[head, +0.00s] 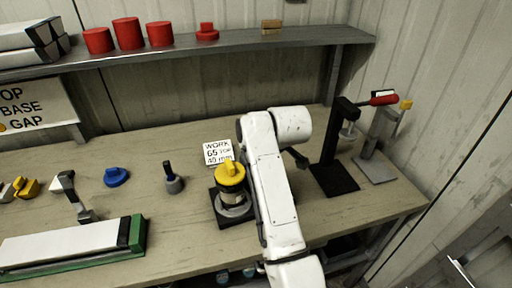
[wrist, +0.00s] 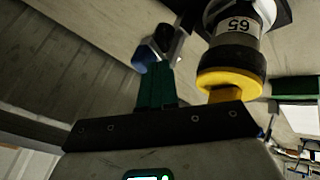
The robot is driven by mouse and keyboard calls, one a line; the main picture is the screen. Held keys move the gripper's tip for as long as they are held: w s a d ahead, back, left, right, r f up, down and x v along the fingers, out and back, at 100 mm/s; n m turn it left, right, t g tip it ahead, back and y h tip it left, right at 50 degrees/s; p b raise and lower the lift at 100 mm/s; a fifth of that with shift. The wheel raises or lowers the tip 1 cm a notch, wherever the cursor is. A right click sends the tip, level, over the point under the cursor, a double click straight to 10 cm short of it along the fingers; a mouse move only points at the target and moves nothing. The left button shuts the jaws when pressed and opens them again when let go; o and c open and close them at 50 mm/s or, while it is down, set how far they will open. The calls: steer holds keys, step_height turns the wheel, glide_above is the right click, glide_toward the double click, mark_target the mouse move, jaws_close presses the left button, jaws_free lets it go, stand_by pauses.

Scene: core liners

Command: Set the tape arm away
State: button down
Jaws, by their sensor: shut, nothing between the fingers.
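I cannot tell for sure which part is the tape arm. At the right of the bench a black stand (head: 335,150) carries a red-handled lever (head: 383,99) at its top. Beside it stands a grey angled post (head: 378,133) with a yellow tip. The short liner (head: 232,197) with a yellow cap (head: 230,173) sits upright on a black base, left of my arm. In the wrist view this yellow cap (wrist: 230,84) and a "65" label show close beside my gripper. My gripper (wrist: 157,86) is shut and empty; in the head view my arm mostly hides it.
A white sign (head: 217,152) stands behind the liner. A dark-handled tool (head: 173,178), a blue knob (head: 116,177) and a long white bar on a green holder (head: 134,238) lie leftward. Red caps stand on the shelf (head: 200,46). Bench between sign and black stand is partly hidden by my arm.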

steer(key=shift+w+d, duration=0.3)
steer(key=shift+w, duration=0.15)
stand_by(0.4)
steer(key=shift+r+p, duration=0.1)
steer(key=shift+p, duration=0.25)
